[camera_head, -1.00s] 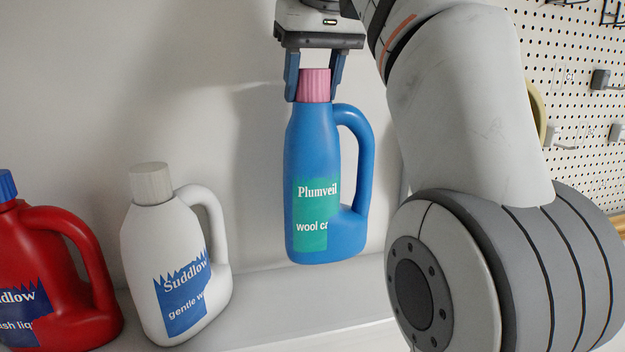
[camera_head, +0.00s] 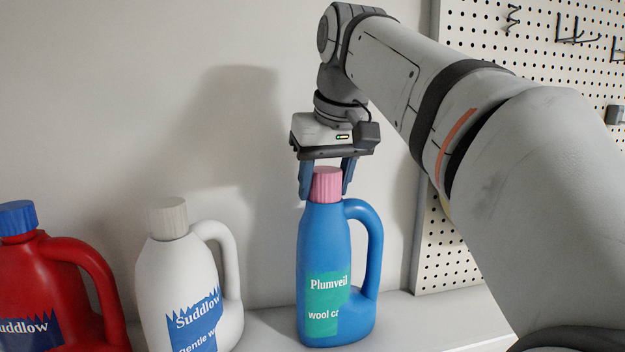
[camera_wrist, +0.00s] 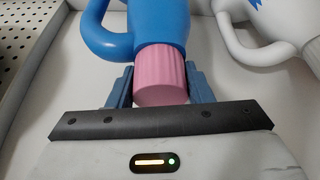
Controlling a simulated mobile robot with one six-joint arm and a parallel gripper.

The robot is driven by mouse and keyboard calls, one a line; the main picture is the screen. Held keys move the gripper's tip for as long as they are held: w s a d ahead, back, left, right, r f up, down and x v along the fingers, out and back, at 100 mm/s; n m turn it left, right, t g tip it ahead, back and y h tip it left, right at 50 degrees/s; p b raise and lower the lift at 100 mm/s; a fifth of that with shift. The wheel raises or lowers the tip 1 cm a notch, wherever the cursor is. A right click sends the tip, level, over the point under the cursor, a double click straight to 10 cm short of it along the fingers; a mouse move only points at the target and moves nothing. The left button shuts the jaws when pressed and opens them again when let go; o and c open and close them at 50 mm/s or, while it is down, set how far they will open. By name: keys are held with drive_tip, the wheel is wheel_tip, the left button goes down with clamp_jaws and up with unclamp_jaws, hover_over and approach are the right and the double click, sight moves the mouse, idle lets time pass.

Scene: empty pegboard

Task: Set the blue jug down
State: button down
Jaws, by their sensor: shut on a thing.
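The blue jug (camera_head: 325,245) has a pink cap, a green "Plumveil wool ca…" label and a handle on its right side. It is upright, with its base at the height of the white shelf surface; I cannot tell for sure whether it touches. My gripper (camera_head: 327,188) points down and is shut on the jug's pink cap (camera_head: 327,183). In the wrist view the blue jug (camera_wrist: 155,22) shows with its pink cap (camera_wrist: 161,75) between the two fingers of my gripper (camera_wrist: 162,88).
A white jug (camera_head: 185,275) stands left of the blue jug with a gap between them, and a red jug (camera_head: 55,290) stands farther left. A plain wall is behind. A pegboard (camera_head: 470,230) with hooks is at the right. Bare shelf (camera_head: 425,318) lies right of the blue jug.

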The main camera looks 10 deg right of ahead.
drive_tip(key=c, duration=0.7)
unclamp_jaws()
drive_tip(key=v, duration=1.2)
drive_tip(key=shift+d, duration=0.1)
